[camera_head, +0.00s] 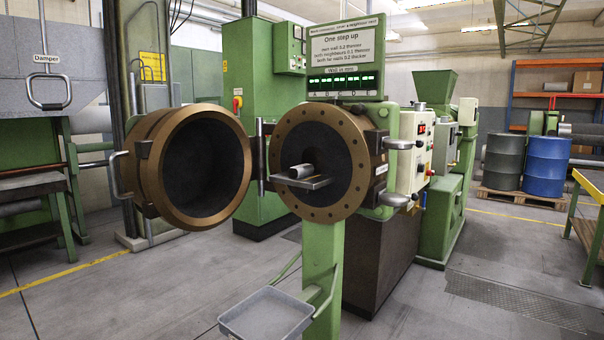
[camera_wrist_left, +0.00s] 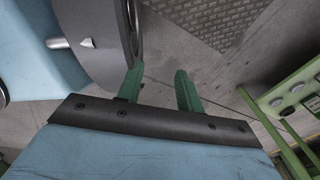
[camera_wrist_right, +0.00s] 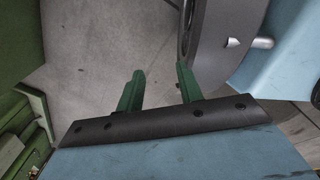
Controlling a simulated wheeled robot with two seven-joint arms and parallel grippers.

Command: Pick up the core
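A small grey cylinder that looks like the core (camera_head: 299,171) lies on its side on a flat metal ledge (camera_head: 313,184), in front of the dark bore of the bronze flange (camera_head: 285,130). Neither gripper shows in the head view. In the left wrist view my left gripper (camera_wrist_left: 158,80) has its two green fingers apart with nothing between them, above the floor. In the right wrist view my right gripper (camera_wrist_right: 160,78) is also open and empty above the floor. The core is in neither wrist view.
A round bronze door (camera_head: 160,168) hangs swung open left of the flange. A grey tray (camera_head: 267,314) sits low in front of the green post (camera_head: 321,270). A control box (camera_head: 411,152) with handles is at right.

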